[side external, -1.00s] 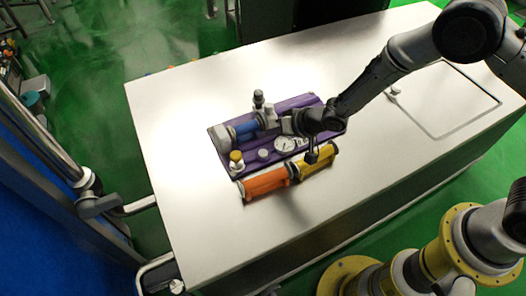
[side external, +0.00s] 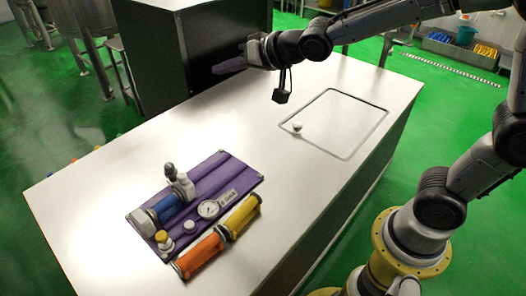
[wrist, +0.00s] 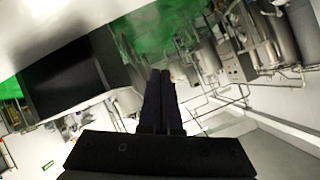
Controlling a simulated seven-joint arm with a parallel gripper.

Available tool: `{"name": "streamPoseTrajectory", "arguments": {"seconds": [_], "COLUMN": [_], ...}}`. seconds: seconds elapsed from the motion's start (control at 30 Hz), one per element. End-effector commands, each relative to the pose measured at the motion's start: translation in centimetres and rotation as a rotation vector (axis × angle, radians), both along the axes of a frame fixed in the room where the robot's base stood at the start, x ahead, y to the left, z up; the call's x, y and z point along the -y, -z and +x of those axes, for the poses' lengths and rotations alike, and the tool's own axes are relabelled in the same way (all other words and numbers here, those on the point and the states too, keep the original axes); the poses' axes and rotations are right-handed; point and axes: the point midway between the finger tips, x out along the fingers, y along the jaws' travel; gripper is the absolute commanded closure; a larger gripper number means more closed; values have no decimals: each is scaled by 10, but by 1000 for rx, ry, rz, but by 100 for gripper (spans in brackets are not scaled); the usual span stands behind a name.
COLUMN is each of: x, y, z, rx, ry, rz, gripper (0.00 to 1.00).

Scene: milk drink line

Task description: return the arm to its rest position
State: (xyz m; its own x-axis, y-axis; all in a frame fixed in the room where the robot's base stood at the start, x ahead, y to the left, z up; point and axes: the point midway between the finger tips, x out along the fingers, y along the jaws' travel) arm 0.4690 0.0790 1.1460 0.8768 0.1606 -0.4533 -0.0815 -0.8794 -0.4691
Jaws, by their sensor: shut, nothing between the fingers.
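My gripper (side external: 230,66) is at the end of my raised arm, above the back part of the white table (side external: 105,185). It points left, away from the purple panel (side external: 233,171), and its fingers are shut with nothing between them. In the wrist view the dark fingers (wrist: 160,100) lie together. The purple panel lies on the table at the front left, well apart from my gripper. It carries a blue cylinder (side external: 165,208), a round gauge (side external: 208,209) and small fittings.
An orange and yellow cylinder (side external: 200,252) lies along the panel's front edge. A black box (side external: 215,40) stands at the table's back, behind my gripper in the picture. A framed hatch with a white knob (side external: 297,127) is at right. The table's middle is clear.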

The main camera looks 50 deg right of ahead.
Motion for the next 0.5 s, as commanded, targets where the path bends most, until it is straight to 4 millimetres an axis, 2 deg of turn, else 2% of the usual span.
{"name": "streamPoseTrajectory", "arguments": {"seconds": [0.03, 0.1, 0.17, 0.23, 0.3, 0.4, 0.5], "x": [20, 42, 59, 74, 84, 86, 82], "y": [-21, -37, -44, -42, -31, -2, 30], "z": [-24, -61, -96, -141, -187, -240, -277], "rx": [8, -8, -35, -85, -155, -278, -413], "ry": [30, 62, 80, 89, 76, 14, -79], "rz": [-29, -79, -125, -182, -238, -311, -369], "gripper": [100, 100, 100, 100, 100, 100, 100]}}
